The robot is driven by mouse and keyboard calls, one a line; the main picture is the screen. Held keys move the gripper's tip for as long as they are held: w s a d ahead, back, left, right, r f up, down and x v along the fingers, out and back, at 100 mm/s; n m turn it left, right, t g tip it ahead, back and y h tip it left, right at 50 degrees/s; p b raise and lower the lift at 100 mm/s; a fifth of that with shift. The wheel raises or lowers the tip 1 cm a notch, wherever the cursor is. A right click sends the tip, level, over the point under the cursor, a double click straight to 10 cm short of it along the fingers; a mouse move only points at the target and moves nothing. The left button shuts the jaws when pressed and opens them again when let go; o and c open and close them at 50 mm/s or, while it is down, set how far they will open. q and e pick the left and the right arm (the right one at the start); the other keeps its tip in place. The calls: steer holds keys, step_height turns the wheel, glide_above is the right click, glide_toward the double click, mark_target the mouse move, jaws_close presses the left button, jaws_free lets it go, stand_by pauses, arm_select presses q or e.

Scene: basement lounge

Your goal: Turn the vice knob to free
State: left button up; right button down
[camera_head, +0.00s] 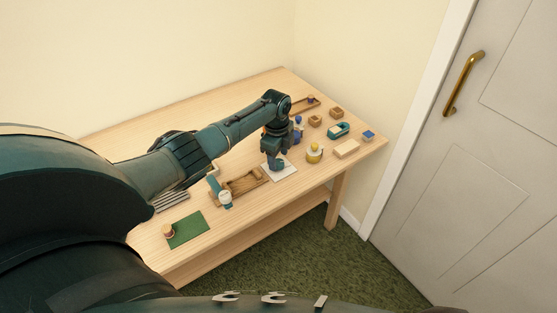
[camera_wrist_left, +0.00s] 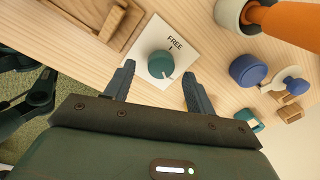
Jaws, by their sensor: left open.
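The vice knob (camera_wrist_left: 160,64) is a round teal knob on a white plate (camera_wrist_left: 151,34) marked FREE. In the left wrist view a short dark tick runs beside the word, and a pale mark shows near the knob's lower right edge. My left gripper (camera_wrist_left: 158,86) is open, with one finger on each side of the knob and the tips close to its near edge; I cannot tell whether they touch it. In the head view my left gripper (camera_head: 273,166) points down over the white plate (camera_head: 285,172) and hides the knob. My right gripper is not in view.
A wooden tray (camera_head: 264,178) lies left of the plate, with a white and teal object (camera_head: 224,197) by it. A yellow and white pot (camera_head: 314,156), a pale block (camera_head: 346,149) and several small items stand to the right. A green mat (camera_head: 190,231) lies nearer the front.

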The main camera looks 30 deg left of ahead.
arm_select(q)
steer(key=shift+f, duration=0.6)
steer(key=shift+w+f, duration=0.1)
steer(key=shift+f, duration=0.25)
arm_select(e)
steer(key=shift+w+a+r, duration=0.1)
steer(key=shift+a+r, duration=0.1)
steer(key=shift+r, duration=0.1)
arm_select(q)
steer(key=c, duration=1)
steer(key=shift+o, duration=0.2)
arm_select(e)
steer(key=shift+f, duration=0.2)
